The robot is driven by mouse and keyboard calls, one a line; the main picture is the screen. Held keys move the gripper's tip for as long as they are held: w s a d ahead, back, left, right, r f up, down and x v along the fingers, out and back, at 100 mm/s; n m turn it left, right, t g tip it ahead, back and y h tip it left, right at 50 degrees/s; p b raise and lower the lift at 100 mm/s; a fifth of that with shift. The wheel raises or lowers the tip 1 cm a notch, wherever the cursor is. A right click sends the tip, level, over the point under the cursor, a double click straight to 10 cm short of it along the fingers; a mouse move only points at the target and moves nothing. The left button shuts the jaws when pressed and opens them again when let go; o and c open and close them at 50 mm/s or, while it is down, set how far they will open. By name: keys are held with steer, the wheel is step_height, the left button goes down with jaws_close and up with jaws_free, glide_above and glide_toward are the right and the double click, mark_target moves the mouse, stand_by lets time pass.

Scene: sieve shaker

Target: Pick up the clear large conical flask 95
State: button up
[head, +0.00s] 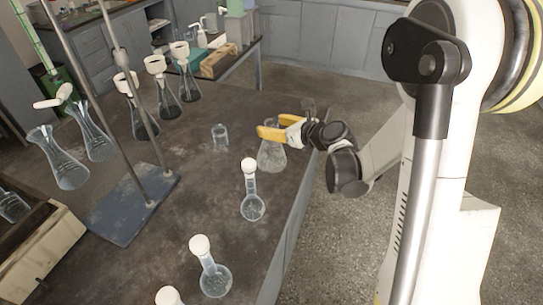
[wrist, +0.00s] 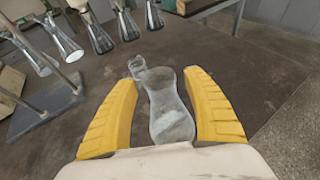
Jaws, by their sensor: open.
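The clear conical flask (head: 271,156) stands upright near the right edge of the dark bench in the head view. In the wrist view the flask (wrist: 171,112) is between the two yellow fingers of my gripper (wrist: 164,105). The fingers are open, with a gap to the flask on each side. In the head view my gripper (head: 270,132) is at the flask's upper part, and its fingers hide the neck. Whether a finger touches the glass cannot be told from the head view.
A small clear beaker (head: 220,137) stands left of the flask. White-stoppered round flasks (head: 253,206) stand nearer along the bench (head: 190,235). A retort stand with a blue base (head: 133,208) is at left, with several flasks behind it. Floor lies beyond the right edge.

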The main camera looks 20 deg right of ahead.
steer(key=shift+w+a+f, duration=0.2)
steer(key=shift+w+f, duration=0.05)
steer(key=shift+w, duration=0.1)
steer(key=shift+r, duration=0.15)
jaws_close()
steer(key=shift+r, duration=0.1)
